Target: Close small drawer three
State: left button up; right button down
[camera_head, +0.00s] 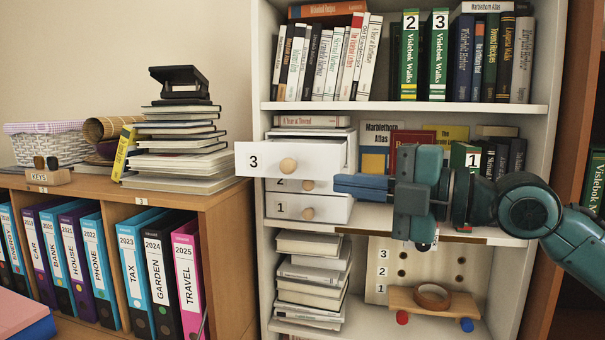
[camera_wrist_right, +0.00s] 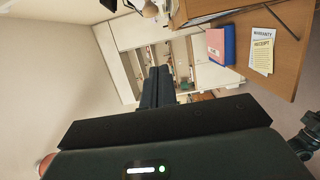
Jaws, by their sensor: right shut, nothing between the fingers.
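Small drawer three (camera_head: 262,167), white with the number 3 and a round wooden knob (camera_head: 288,165), is at the top of a small stack on the shelf. It stands pulled out, its front nearer me than the drawers below. Drawer two (camera_head: 265,185) is partly hidden beneath it; drawer one (camera_head: 328,209) is at the bottom. My right gripper (camera_head: 340,186) is shut and empty, fingers pointing left, just right of and slightly below drawer three's front. I cannot tell if it touches the drawers. In the wrist view its closed fingers (camera_wrist_right: 160,72) show. My left gripper is not in view.
The bookcase shelf (camera_head: 450,107) above holds books. More books (camera_head: 400,135) stand behind my right gripper. A pegboard (camera_head: 378,270) and stacked books (camera_head: 310,270) are below. A cabinet (camera_head: 225,210) with binders stands left. Open room lies in front of drawer three.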

aim_at(297, 170)
jog(key=x, duration=0.3)
jog(key=w+d+p+x, duration=0.1)
jog(key=x, duration=0.3)
jog(key=w+p+x, duration=0.1)
jog(key=x, duration=0.2)
jog(key=shift+w+r, duration=0.2)
jog(key=shift+w, duration=0.05)
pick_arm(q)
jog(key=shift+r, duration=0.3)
pick_arm(e)
jog(key=shift+w+d, duration=0.15)
jog(key=shift+w, duration=0.35)
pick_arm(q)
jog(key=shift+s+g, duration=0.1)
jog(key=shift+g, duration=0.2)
